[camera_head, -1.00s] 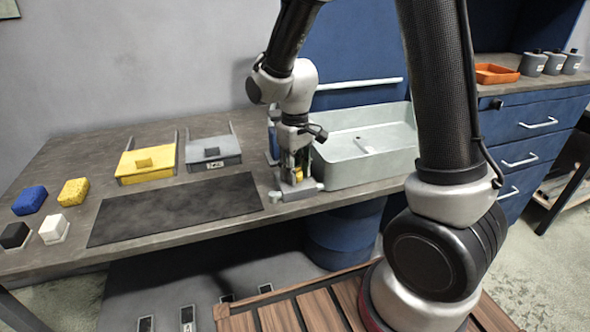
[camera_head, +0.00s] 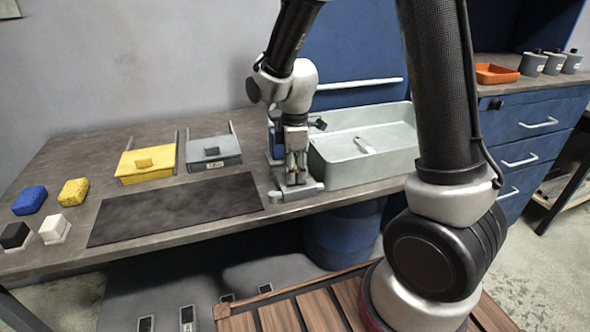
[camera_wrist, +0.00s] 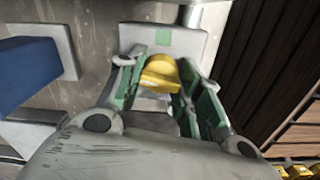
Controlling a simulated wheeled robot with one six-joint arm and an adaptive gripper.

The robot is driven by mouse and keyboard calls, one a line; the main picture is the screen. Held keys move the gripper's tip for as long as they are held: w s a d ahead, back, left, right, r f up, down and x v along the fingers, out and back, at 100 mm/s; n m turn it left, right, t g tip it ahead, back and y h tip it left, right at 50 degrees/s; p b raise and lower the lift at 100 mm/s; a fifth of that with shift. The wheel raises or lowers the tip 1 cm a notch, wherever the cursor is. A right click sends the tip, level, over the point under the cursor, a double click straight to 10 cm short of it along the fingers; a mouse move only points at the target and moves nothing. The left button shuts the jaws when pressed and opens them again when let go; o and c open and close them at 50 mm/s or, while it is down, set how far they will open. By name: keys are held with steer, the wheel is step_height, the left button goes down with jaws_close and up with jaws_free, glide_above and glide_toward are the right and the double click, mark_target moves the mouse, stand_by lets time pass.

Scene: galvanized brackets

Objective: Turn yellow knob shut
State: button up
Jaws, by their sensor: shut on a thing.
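The yellow knob (camera_wrist: 160,74) shows in the wrist view between the two green-padded fingers of my gripper (camera_wrist: 158,88). The fingers are shut on it, one on each side. The knob sits in front of a pale grey plate (camera_wrist: 190,40) with a green square on it. In the head view my gripper (camera_head: 296,172) points down at the grey fixture (camera_head: 297,191) near the table's front edge, left of the grey basin. The knob is mostly hidden there by the fingers.
The grey basin (camera_head: 340,172) stands close on the right of my gripper. A blue block (camera_wrist: 25,72) on a pale base is at the left in the wrist view. A dark mat (camera_head: 175,210), a yellow bracket tray (camera_head: 135,168) and a grey one (camera_head: 205,157) lie to the left.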

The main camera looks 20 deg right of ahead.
steer(key=shift+n, duration=1)
steer(key=o, duration=1.1)
steer(key=shift+c, duration=0.2)
step_height(320, 180, up, 12)
